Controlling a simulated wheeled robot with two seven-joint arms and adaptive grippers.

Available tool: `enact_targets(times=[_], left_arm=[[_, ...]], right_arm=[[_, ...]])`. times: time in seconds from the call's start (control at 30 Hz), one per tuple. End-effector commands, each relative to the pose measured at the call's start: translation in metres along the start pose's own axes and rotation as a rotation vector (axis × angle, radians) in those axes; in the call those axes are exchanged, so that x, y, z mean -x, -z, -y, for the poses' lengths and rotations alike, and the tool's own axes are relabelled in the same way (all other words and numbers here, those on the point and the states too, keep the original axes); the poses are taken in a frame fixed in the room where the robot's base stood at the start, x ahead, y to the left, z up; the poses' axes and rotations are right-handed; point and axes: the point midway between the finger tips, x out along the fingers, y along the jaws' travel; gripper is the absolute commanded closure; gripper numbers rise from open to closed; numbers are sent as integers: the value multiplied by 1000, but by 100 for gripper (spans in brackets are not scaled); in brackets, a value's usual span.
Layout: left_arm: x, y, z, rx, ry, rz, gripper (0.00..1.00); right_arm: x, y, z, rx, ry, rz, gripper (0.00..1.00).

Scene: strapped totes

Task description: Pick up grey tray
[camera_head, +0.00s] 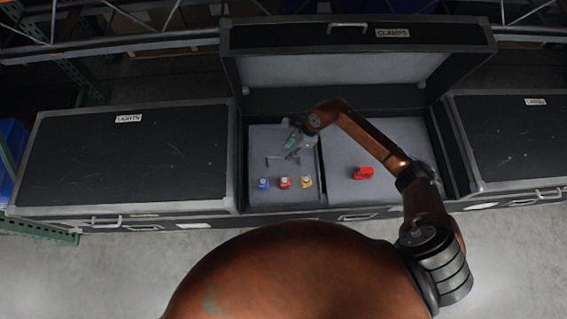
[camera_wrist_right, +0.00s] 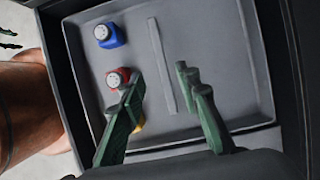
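The grey tray (camera_head: 262,140) lies in the left compartment of the open case in the head view. A blue (camera_head: 263,184), a red (camera_head: 284,183) and a yellow (camera_head: 307,182) item stand along its near side. A thin raised grey bar (camera_wrist_right: 161,65) runs across the tray's middle. The tray (camera_wrist_right: 220,40) fills much of the right wrist view. My right gripper (camera_head: 291,148) is above the tray, and in the wrist view its green fingers (camera_wrist_right: 165,95) are spread apart with nothing between them. One finger partly hides the yellow item. My left gripper is not in view.
The open case (camera_head: 231,160) has a raised lid labelled CLAMPS at the back. A red object (camera_head: 363,173) lies in its right compartment. Closed black cases stand at the left (camera_head: 125,160) and right (camera_head: 515,140). A divider separates the compartments.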

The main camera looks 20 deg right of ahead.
Motion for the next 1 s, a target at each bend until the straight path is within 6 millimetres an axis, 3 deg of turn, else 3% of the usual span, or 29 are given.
enact_targets(times=[0.53,1.0], left_arm=[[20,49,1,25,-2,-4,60],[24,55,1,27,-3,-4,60]], right_arm=[[-61,4,2,-6,-4,6,70],[-65,2,3,-4,0,6,70]])
